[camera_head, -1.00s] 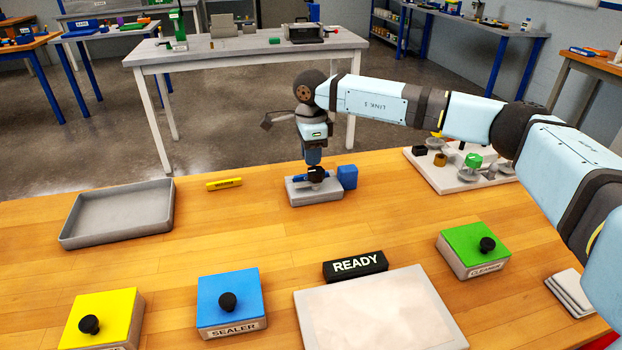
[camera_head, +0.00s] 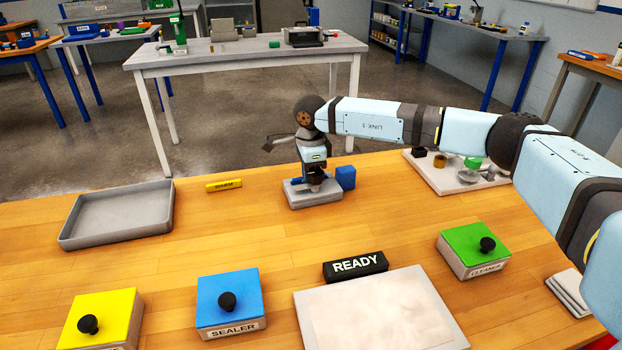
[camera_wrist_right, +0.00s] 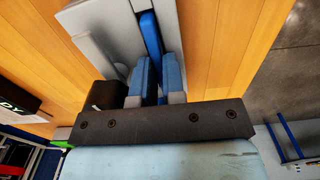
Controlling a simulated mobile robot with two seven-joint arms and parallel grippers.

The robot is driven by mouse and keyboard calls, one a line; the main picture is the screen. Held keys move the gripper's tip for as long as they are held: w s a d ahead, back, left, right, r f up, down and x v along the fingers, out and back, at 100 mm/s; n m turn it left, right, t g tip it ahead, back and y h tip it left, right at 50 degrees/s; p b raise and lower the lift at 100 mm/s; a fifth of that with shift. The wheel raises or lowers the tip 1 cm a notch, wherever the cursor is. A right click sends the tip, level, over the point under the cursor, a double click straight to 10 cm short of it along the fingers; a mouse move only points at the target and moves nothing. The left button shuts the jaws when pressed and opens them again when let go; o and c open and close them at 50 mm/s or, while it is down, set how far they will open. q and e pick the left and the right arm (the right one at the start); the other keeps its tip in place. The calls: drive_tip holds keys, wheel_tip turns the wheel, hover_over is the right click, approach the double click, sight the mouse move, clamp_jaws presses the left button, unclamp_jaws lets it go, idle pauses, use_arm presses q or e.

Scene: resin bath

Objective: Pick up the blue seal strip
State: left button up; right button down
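The blue seal strip (camera_wrist_right: 149,32) is a long thin blue bar over the grey block in the right wrist view. My right gripper (camera_wrist_right: 157,75) points down with its two blue-padded fingers a little apart, and the strip runs toward the gap between them. I see no sign of a firm grip. In the head view this gripper (camera_head: 316,186) is low over the grey block (camera_head: 315,199) and hides most of the strip. A blue block (camera_head: 346,177) stands close to its right. My left gripper is in neither view.
A grey tray (camera_head: 68,238), a yellow marker (camera_head: 224,185) and a white fixture board (camera_head: 415,158) surround the block. Nearer are yellow (camera_head: 112,308), blue SEALER (camera_head: 245,288) and green CLEANER (camera_head: 468,240) boxes, a READY sign (camera_head: 355,265) and a pale plate (camera_head: 440,325). Bare wood lies between.

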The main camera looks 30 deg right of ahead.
drive_tip(key=shift+d+f, duration=0.1)
drive_tip(key=shift+f, duration=0.3)
